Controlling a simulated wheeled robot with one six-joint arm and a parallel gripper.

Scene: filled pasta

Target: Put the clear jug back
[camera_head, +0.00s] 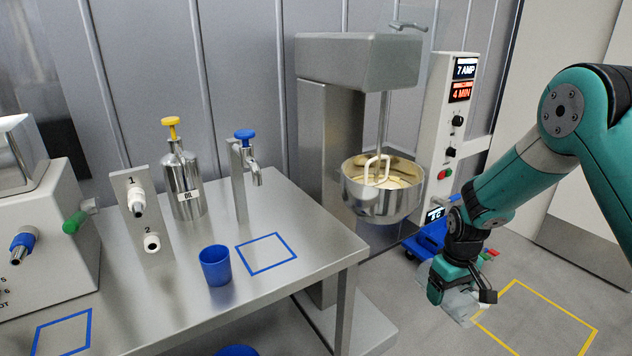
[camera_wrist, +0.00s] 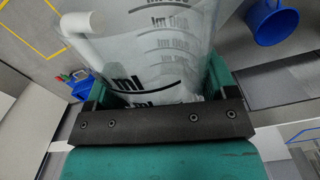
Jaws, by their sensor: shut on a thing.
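The clear jug (camera_head: 459,304) is in my gripper (camera_head: 452,284), held in the air to the right of the steel table, below and to the right of the mixer bowl. In the wrist view, the jug (camera_wrist: 150,45) fills the space between the jaws. Its black ml markings face the camera, and its pale handle is at the upper left. My gripper (camera_wrist: 150,95) is shut on the jug's body. The jug's base and contents cannot be made out.
A steel table (camera_head: 165,290) bears a blue cup (camera_head: 215,265), an oil dispenser (camera_head: 184,185), taps and blue outlined squares (camera_head: 265,253). The mixer bowl (camera_head: 382,195) hangs beside it. A yellow outlined square (camera_head: 535,320) marks clear floor. A blue vessel (camera_wrist: 272,22) shows in the wrist view.

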